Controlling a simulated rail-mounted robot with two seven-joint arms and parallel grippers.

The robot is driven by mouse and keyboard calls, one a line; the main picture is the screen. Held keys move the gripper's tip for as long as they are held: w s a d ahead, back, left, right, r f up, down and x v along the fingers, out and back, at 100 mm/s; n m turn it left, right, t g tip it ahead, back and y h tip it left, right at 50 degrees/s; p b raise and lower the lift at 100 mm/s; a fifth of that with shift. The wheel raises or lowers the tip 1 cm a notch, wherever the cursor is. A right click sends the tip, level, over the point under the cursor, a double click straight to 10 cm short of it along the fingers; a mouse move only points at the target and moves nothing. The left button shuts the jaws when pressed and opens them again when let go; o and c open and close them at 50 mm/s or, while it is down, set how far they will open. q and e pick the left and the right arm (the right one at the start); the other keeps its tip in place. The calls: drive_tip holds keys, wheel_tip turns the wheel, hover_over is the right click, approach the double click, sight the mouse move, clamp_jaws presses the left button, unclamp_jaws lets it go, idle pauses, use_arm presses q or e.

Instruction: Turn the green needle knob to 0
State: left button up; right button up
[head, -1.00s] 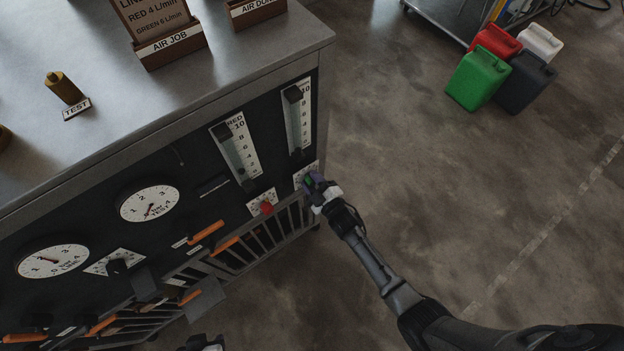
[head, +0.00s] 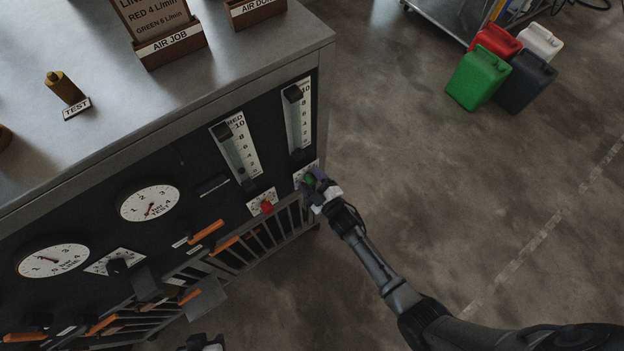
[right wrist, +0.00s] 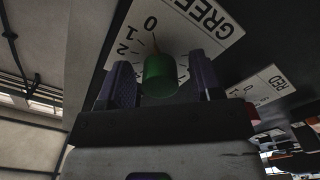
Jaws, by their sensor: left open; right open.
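The green needle knob (right wrist: 160,76) sits on the white GREEN dial plate (right wrist: 205,22) in the right wrist view. My right gripper (right wrist: 165,82) is open, with one purple finger on each side of the knob and narrow gaps visible. In the head view my right gripper (head: 314,185) is at the panel's lower right corner, with a bit of the green knob (head: 310,180) showing between its fingers. Part of my left gripper (head: 205,343) shows at the bottom edge, open and away from the panel.
The red knob (head: 267,207) is just left of the green one. Two flow tubes (head: 236,148) stand above them. Orange handles (head: 206,232) and a slatted rack (head: 262,245) lie below and left. Jerrycans (head: 480,78) stand on the floor at far right.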

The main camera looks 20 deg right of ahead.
drive_tip(key=v, duration=1.4)
drive_tip(key=shift+p, duration=0.4)
drive_tip(key=shift+w, duration=0.15)
idle(0.6)
